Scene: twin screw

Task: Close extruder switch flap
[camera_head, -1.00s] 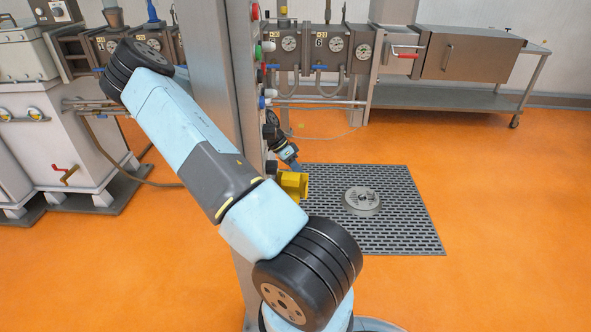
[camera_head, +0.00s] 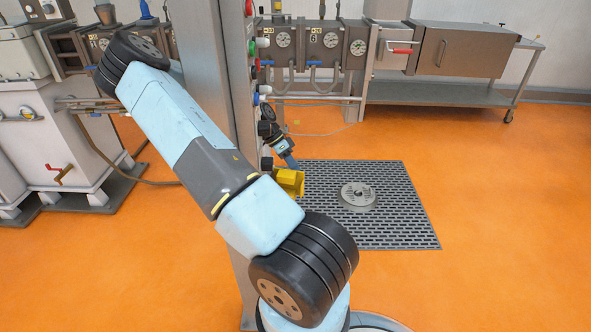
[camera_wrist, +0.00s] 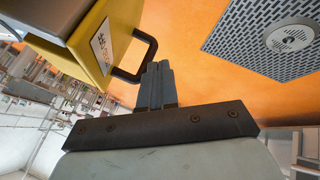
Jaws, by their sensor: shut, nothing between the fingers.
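The yellow switch flap (camera_head: 289,182) sits low on the side of the grey column, right of my arm in the head view. In the wrist view it is a yellow box-like flap (camera_wrist: 103,43) at the upper left, with a label and a black loop handle (camera_wrist: 148,58). In the head view my gripper (camera_head: 292,163) is small, just above the flap. How far the flap is open is unclear.
The grey column (camera_head: 217,75) stands close behind my arm, with coloured buttons on its edge. A floor grate (camera_head: 400,215) with a round drain (camera_head: 358,196) lies to the right. Orange floor is free beyond it. Machinery and a metal table (camera_head: 450,93) stand at the back.

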